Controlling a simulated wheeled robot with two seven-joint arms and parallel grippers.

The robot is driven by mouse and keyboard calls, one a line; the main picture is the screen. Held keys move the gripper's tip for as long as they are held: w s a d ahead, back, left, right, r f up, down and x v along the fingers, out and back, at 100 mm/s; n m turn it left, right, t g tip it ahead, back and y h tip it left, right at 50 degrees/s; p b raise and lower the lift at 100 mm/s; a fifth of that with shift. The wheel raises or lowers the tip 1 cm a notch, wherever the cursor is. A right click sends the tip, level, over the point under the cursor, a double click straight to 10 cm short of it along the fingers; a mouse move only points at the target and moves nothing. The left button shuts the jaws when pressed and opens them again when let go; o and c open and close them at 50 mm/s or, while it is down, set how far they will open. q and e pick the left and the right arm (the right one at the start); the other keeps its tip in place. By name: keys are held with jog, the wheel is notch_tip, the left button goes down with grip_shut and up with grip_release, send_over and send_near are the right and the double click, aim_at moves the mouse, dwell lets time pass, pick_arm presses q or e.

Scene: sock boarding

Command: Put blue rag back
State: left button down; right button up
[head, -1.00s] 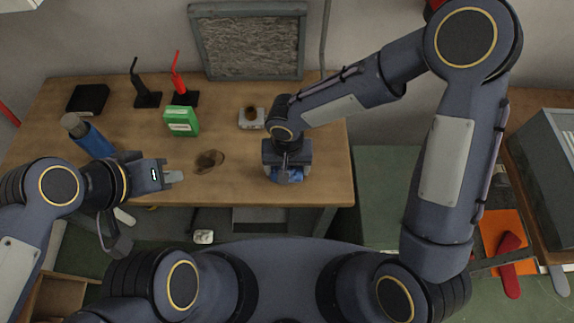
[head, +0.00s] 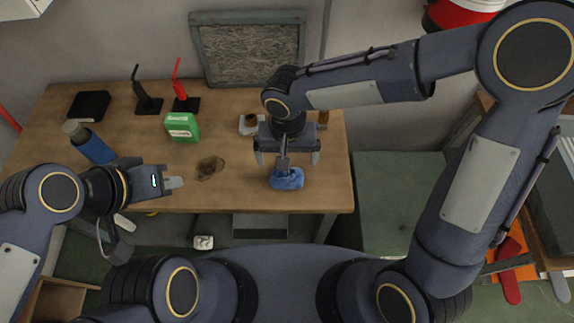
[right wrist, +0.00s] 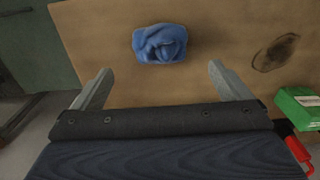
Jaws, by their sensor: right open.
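The blue rag (head: 287,179) lies crumpled on the wooden table (head: 235,190), near its front right part. It also shows at the top of the right wrist view (right wrist: 160,44). My right gripper (head: 287,158) is open, its two fingers wide apart and empty. In the right wrist view the rag lies beyond the fingertips (right wrist: 160,80), between their lines and apart from both. My left gripper (head: 176,183) hangs by the table's front left edge, clear of the rag. Its jaw gap is not clear from this angle.
A dark brown stain (head: 210,167) marks the table left of the rag. A green box (head: 182,127), a blue bottle (head: 92,144), a black stand (head: 146,98) and a red-and-black stand (head: 183,97) stand further left.

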jog(key=s+d+r+t+y, duration=0.1)
jog(key=s+d+r, duration=0.1)
jog(key=d+r, duration=0.9)
jog(key=s+d+m+t+y, duration=0.1)
jog(key=s+d+t, duration=0.3)
jog(key=s+d, duration=0.5)
jog(key=shift+s+d+m+t+y, duration=0.3)
jog(key=shift+s+m+y, duration=0.1)
jog(key=shift+y, duration=0.5)
